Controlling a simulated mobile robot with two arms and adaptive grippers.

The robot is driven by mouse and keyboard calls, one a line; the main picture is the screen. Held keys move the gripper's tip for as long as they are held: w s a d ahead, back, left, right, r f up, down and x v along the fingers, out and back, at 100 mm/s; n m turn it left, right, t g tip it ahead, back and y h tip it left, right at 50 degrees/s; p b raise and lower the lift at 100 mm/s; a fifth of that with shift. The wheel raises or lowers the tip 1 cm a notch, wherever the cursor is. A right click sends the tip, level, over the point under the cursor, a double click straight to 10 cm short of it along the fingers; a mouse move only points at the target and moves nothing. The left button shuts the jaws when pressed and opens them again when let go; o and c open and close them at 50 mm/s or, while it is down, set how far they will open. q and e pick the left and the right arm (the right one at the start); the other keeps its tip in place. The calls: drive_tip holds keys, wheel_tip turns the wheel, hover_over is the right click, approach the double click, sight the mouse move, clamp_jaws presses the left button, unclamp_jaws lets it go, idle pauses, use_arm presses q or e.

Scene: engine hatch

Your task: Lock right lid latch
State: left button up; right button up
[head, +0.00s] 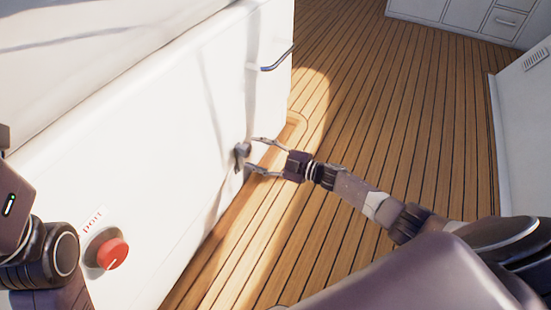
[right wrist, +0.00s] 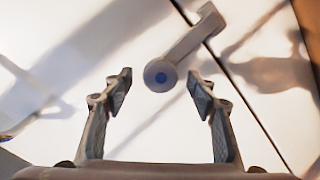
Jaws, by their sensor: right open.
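The right lid latch (head: 242,151) is a small grey lever on the white side panel, near the panel's lower right end. In the right wrist view the latch (right wrist: 186,47) shows a round knob with a blue centre, and its arm runs up and right across a dark seam. My right gripper (head: 252,156) is open in front of the latch, with a finger on either side of it. In the right wrist view the open fingers (right wrist: 160,88) are apart, and the knob appears between and just beyond their tips. My left gripper is not in view; only part of my left arm shows.
A red round knob (head: 112,253) sits on the white panel (head: 150,140) at lower left. A dark handle (head: 277,60) is near the panel's upper right end. The wooden deck (head: 380,120) is clear. White cabinets (head: 470,14) stand at the back right.

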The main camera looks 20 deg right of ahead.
drive_tip(key=v, duration=0.8)
drive_tip(key=shift+s, duration=0.2)
